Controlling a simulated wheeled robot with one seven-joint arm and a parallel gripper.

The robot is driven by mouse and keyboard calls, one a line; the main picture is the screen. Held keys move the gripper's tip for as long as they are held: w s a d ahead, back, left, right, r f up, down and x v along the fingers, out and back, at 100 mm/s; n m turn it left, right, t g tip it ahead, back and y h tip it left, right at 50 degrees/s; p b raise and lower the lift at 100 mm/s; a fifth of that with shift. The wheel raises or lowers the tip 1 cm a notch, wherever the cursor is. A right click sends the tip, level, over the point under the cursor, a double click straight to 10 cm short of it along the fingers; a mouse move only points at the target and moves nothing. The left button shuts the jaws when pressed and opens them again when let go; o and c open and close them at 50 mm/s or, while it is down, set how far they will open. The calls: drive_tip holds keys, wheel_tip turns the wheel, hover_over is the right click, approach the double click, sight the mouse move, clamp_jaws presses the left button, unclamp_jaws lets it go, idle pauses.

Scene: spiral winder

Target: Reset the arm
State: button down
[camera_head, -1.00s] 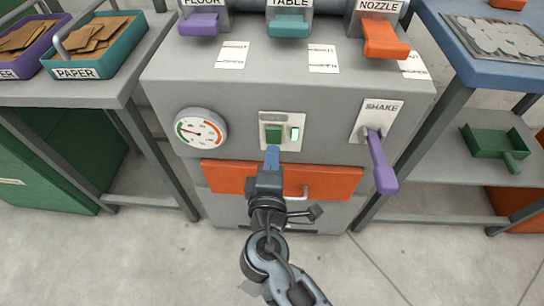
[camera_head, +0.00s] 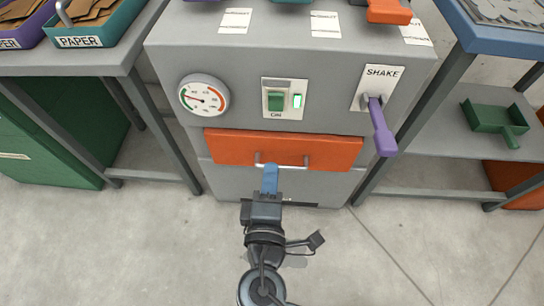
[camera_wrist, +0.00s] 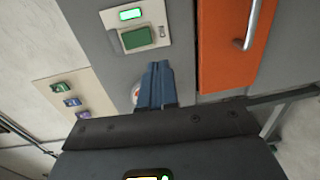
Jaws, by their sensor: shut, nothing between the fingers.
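My gripper (camera_head: 270,180) is shut and empty, its blue fingers together. In the head view its tips lie in front of the lower part of the orange drawer, below the green button (camera_head: 275,101). In the wrist view the fingers (camera_wrist: 158,75) point toward the grey machine, with the green button (camera_wrist: 136,39) near them and apart. The lit green lamp (camera_head: 298,101) sits beside the button, above an ON label. My gripper holds nothing.
The grey machine (camera_head: 330,58) carries a round gauge (camera_head: 203,99), an orange drawer (camera_head: 225,146) with a metal handle, and a purple SHAKE lever (camera_head: 381,128) hanging down. Tables flank it. Open concrete floor (camera_head: 120,245) lies in front.

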drive_tip(key=shift+s, duration=0.4)
drive_tip(key=s+d+f+m+g+y, duration=0.1)
drive_tip(key=s+d+f+m+g, duration=0.25)
drive_tip(key=s+d+f, duration=0.5)
drive_tip(key=s+d+r+m+y, duration=0.2)
drive_tip(key=s+d+r+m, duration=0.3)
drive_tip(key=s+d, duration=0.45)
drive_tip(key=s+d+r+m+t+h, duration=0.1)
drive_tip(key=s+d+r+m, duration=0.1)
drive_tip(key=s+r+m, duration=0.4)
drive_tip(key=s+d+r+m+h, duration=0.1)
drive_tip(key=s+d+r+m, duration=0.25)
drive_tip(key=r, duration=0.45)
wheel_tip(320, 180, up, 16)
drive_tip(key=p, duration=1.6)
drive_tip(key=shift+s+a+f, duration=0.2)
drive_tip(key=shift+s+a, duration=0.05)
drive_tip(key=shift+a, duration=0.1)
